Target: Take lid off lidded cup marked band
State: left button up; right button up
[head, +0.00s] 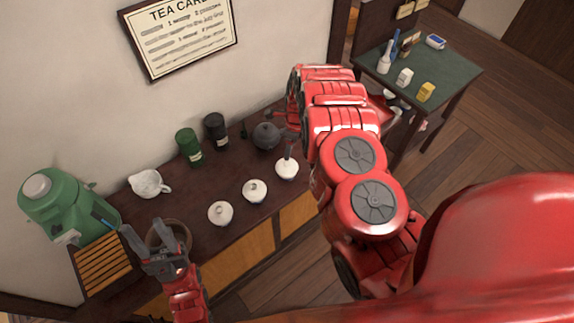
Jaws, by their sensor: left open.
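Three white lidded cups stand in a row on the dark sideboard: a left cup (220,213), a middle cup (254,191) and a right cup (287,169). Each has a small knob on top. I cannot make out which one carries a band mark. My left gripper (157,237) is open and empty at the lower left, in front of a brown bowl and apart from the cups. My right gripper (286,140) is partly hidden by its own red arm. Its dark fingers show just above the right cup; whether they touch its lid is unclear.
A dark teapot (266,136), a green canister (188,146), a black canister (216,130) and a white spouted pot (147,184) stand behind the cups. A green dispenser (62,207), slatted rack (104,266) and brown bowl (181,229) are left. A green-topped table (449,70) is far right.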

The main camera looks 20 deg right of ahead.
aim_at(287, 162)
jog(key=shift+w+a+f+p, duration=0.15)
jog(key=shift+f+p, duration=0.3)
jog(key=shift+f, duration=1.1)
jog(key=shift+f+p, duration=0.25)
jog(key=shift+p, duration=0.05)
jog(key=shift+a+f, duration=0.1)
jog(key=shift+f, duration=0.2)
jog(key=shift+w+f+p, duration=0.1)
jog(key=shift+f+p, duration=0.2)
jog(key=shift+f, duration=0.6)
jog(key=shift+a+f+b, duration=0.1)
jog(key=shift+f+b, duration=0.7)
jog(key=shift+f, duration=0.15)
jog(key=shift+a+f, duration=0.15)
jog(key=shift+f, duration=0.15)
jog(key=shift+r, duration=0.1)
jog(key=shift+c, duration=0.2)
